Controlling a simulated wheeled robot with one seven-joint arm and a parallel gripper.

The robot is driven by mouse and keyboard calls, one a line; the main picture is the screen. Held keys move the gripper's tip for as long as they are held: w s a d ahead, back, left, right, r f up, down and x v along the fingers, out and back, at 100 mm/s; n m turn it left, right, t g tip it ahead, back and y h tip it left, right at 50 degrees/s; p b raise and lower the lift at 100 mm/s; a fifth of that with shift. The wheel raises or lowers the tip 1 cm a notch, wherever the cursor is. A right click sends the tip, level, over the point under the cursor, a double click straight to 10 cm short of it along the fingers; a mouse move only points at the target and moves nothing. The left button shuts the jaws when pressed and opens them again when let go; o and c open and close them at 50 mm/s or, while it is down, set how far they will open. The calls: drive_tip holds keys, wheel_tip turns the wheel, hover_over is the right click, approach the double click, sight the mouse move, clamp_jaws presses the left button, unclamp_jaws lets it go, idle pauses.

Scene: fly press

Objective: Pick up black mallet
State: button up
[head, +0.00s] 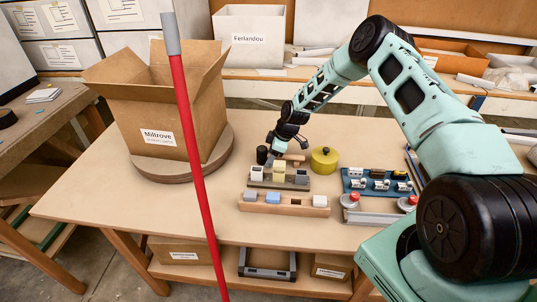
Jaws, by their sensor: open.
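A small black cylinder (262,155), which looks like the head of the black mallet, stands on the table behind the blocks. A light wooden piece to its right, under my gripper, may be its handle; I cannot tell whether they join. My gripper (278,148) is open, pointing down just right of the black head and close to it. The fingers are small and partly hidden, so I cannot tell whether they touch anything.
A wooden rack (284,208) with blocks and a grey block holder (280,184) stand in front. A yellow round tin (324,160) and a blue tray (377,184) are right. An open cardboard box (150,110) sits left on a round board. A red pole (194,160) crosses the view.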

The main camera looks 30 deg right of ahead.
clamp_jaws()
idle(0.3)
wheel_tip(320, 180, up, 10)
drive_tip(key=b, duration=0.2)
drive_tip(key=shift+b, duration=0.3)
drive_tip(key=c, duration=1)
unclamp_jaws()
drive_tip(key=shift+c, duration=0.2)
clamp_jaws()
